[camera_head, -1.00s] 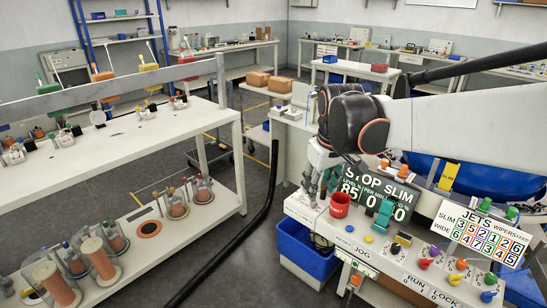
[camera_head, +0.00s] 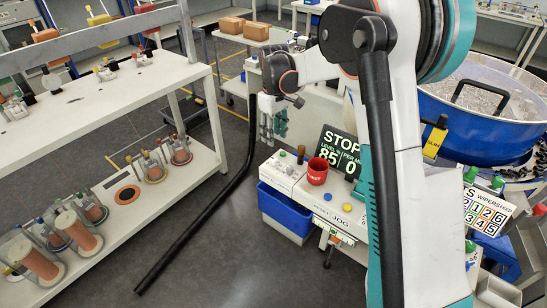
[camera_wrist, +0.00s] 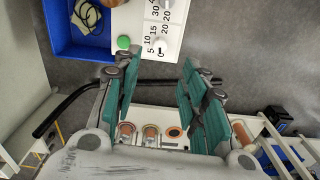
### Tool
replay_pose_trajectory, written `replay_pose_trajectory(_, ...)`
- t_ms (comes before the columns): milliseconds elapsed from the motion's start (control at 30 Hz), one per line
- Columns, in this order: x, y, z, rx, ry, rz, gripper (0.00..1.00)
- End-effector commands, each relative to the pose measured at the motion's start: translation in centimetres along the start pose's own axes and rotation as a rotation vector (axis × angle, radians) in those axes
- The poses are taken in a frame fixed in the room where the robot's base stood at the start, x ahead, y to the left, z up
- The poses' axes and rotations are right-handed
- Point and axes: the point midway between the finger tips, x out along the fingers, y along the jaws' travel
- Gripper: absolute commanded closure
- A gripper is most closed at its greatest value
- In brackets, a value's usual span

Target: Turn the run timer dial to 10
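The run timer dial is most likely the pale round knob (camera_wrist: 160,47) beside a number scale running from 0 through 5, 10, 15, 20 and up, at the top middle of the wrist view. Its exact pointer setting is too small to tell. It sits on a white box (camera_wrist: 130,20), which seems to be the left end of the panel (camera_head: 283,178) in the head view. My gripper (camera_head: 272,128) hangs just left of and above that box.
A green button (camera_wrist: 123,42) and a brown knob (camera_wrist: 110,2) share the box. A blue bin (camera_head: 285,212) is below it. A red cup-shaped button (camera_head: 317,171) stands right of it, before the STOP display (camera_head: 338,149). A white shelf bench (camera_head: 100,100) is at left, with floor between.

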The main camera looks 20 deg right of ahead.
Motion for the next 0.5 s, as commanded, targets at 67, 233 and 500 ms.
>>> replay_pose_trajectory(67, 1.9, 0.0, 0.0, 0.0, 0.0, 0.0, 0.61)
replay_pose_trajectory(233, 5.3, 0.0, 0.0, 0.001, 0.001, 0.0, 0.61)
replay_pose_trajectory(500, 9.7, 0.0, 0.0, 0.001, 0.001, 0.001, 0.61)
